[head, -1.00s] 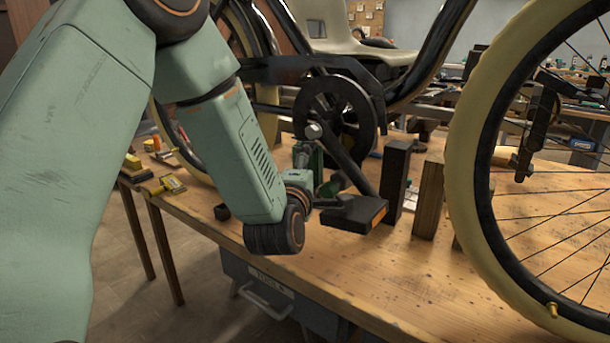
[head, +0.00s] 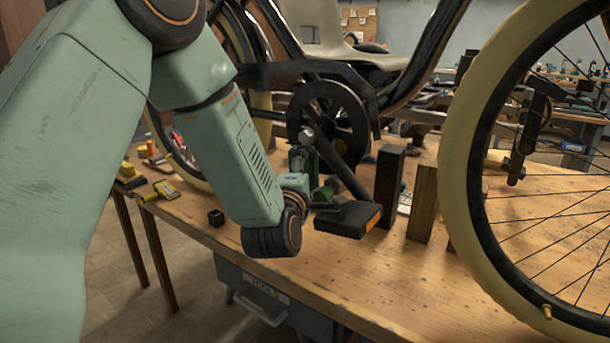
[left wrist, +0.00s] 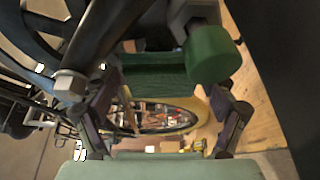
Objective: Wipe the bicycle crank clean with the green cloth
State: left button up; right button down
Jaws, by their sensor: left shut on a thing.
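The bicycle crank (head: 338,163) is a dark arm slanting from the chainring hub down to a black pedal (head: 348,218). It also crosses the upper left of the left wrist view (left wrist: 102,30). My left gripper (head: 315,172) is beside the crank, partly hidden behind its own wrist. In the left wrist view its fingers (left wrist: 160,100) are spread on either side of the green cloth (left wrist: 158,80), which they hold as a dark green band. I cannot tell whether cloth and crank touch. A rounded green piece (left wrist: 212,54) shows beside the right finger. My right gripper is out of view.
The chainring (head: 325,115) is just behind the crank. Two upright wooden blocks, one dark (head: 389,186) and one brown (head: 422,203), stand right of the pedal. The cream-tyred front wheel (head: 462,190) is at right. The wooden table's (head: 375,278) front part is mostly clear.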

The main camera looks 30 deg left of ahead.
pick_arm(q)
jog(key=shift+w, duration=0.7)
